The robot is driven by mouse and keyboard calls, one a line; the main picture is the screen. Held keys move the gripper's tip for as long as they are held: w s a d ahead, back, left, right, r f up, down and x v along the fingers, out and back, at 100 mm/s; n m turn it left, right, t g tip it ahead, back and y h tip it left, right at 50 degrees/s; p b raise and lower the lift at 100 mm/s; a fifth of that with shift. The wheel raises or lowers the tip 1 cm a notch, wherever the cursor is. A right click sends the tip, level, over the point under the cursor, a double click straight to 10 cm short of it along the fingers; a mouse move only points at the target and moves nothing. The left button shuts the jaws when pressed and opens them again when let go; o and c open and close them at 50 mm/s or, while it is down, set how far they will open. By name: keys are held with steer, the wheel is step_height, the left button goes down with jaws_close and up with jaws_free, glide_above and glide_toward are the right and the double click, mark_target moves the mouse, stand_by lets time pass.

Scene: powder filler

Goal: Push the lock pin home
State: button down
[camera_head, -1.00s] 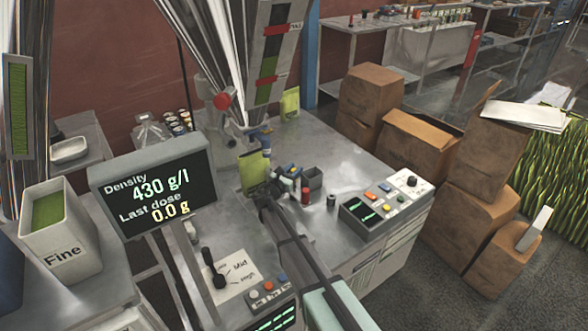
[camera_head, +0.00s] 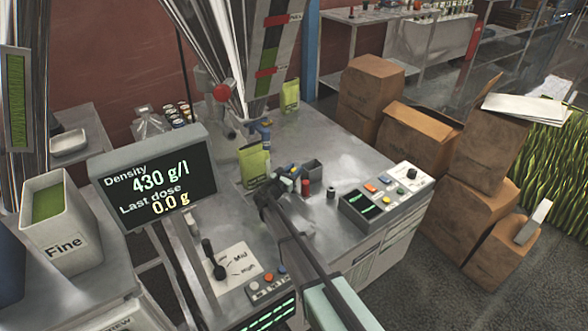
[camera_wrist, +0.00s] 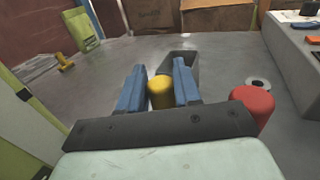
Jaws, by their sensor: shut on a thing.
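My gripper (camera_head: 287,174) is low over the steel bench, with blue fingertips; in the wrist view (camera_wrist: 159,88) they are closed on the sides of a yellow round-topped piece (camera_wrist: 160,92). The lower part of this piece is hidden by my gripper, and I cannot tell whether it is the lock pin or whether it touches the bench. A red cylinder (camera_head: 305,187) stands just right of my gripper, and it also shows close by in the wrist view (camera_wrist: 252,105). A small yellow fitting (camera_wrist: 64,62) stands apart at the far left of the wrist view.
A grey open box (camera_head: 313,170) stands just behind my fingers. A green pouch (camera_head: 253,164) is close on the left, under the filler spout. Bare bench lies behind the box.

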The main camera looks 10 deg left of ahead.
steer(key=shift+f, duration=0.7)
steer(key=shift+f, duration=0.25)
stand_by(0.5)
steer(key=c, duration=0.7)
jaws_free()
steer(key=shift+s, duration=0.1)
